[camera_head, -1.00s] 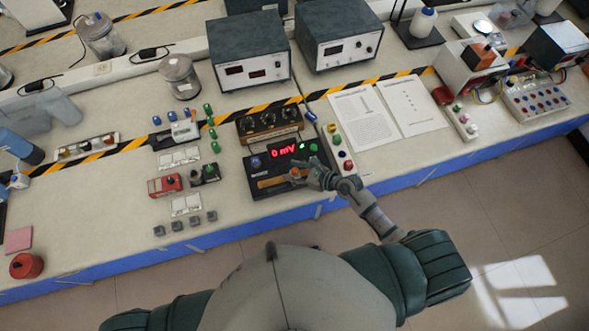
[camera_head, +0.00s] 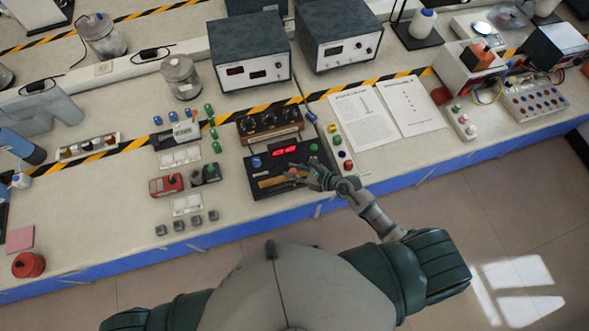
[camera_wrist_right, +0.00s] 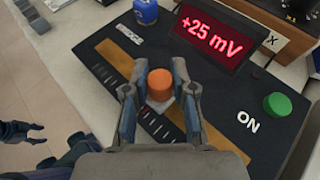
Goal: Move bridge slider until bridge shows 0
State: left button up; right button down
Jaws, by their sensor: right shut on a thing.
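The bridge box (camera_head: 262,187) is a black panel near the table's front edge. Its red display (camera_head: 285,150) is blurred in the head view, but the display (camera_wrist_right: 212,38) reads +25 mV in the wrist view. A green button (camera_wrist_right: 277,105) marked ON sits beside it. The orange slider knob (camera_wrist_right: 160,85) stands on a wooden scale strip (camera_wrist_right: 118,58). My right gripper (camera_head: 298,173) is over the box; in the wrist view its fingers (camera_wrist_right: 153,80) are shut around the knob.
A brown dial box (camera_head: 268,124) stands right behind the bridge box. A strip with coloured buttons (camera_head: 341,150) lies to its right. Small switches and a red block (camera_head: 166,185) are to the left. Paper sheets (camera_head: 363,122) lie at right.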

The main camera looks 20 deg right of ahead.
jog(key=c, duration=1.2)
grip_release()
jog(key=shift+w+r, duration=0.1)
jog(key=shift+o, duration=1.3)
jog(key=shift+d, duration=0.55)
jog(key=v, duration=1.2)
jog(key=shift+f, duration=0.2)
